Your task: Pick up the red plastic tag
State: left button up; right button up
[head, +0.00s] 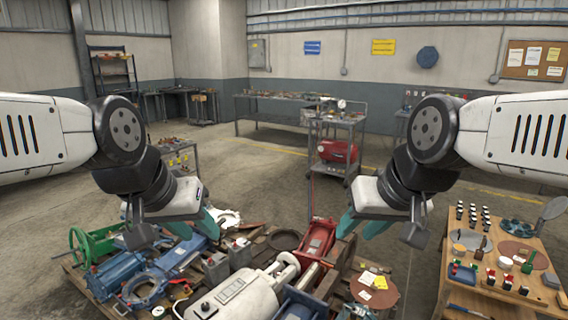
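I cannot pick out a red plastic tag for certain. Small red pieces lie on the wooden table at the right, one by the blue tray (462,272) and others among small bottles, too small to identify. My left gripper (198,230) hangs above the pallet of machine parts, its teal fingers apart and nothing visible between them. My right gripper (360,230) hangs over the right part of the pallet, its teal fingers also apart and empty. Both are left of the wooden table.
The wooden table (425,285) is crowded. A grey cart (338,122) stands behind; the floor beyond the pallet is open.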

aim_at(491, 272)
jog(key=z, duration=1.7)
jog(key=i+l, duration=0.1)
jog(key=l, duration=0.3)
jog(key=i+l, duration=0.25)
jog(key=l, duration=0.15)
jog(key=i+l+u, duration=0.15)
jog(key=i+l, duration=0.3)
jog(key=l, duration=0.3)
jog(key=i+u, duration=0.1)
jog(key=i, duration=0.4)
jog(key=i+l+u, duration=0.15)
jog(key=i, duration=0.35)
jog(key=i+l+u, duration=0.1)
jog(key=i, duration=0.4)
jog(key=i+j+u, duration=0.1)
jog(key=i, duration=0.8)
